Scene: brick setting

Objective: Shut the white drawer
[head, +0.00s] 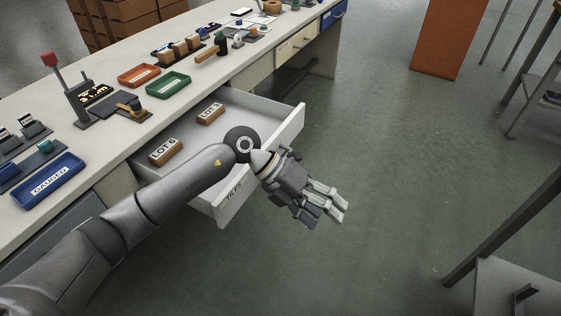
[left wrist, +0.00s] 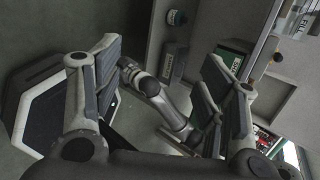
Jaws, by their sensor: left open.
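The white drawer (head: 286,128) stands pulled out from the bench in the head view. Two brown blocks lie in it, one marked LOT 6 (head: 165,151) and one marked LOT 2 (head: 211,113). My left arm reaches across the drawer and hides part of its front panel. My left gripper (head: 326,217) is open and empty, out beyond the drawer front, over the floor and apart from the panel. In the left wrist view its fingers (left wrist: 160,95) are spread with nothing between them. My right gripper is not in view.
The bench top (head: 112,123) holds an orange tray (head: 139,75), a green tray (head: 168,85) and a blue tray (head: 49,181). The floor (head: 400,170) right of the drawer is clear. An orange panel (head: 447,38) stands further back.

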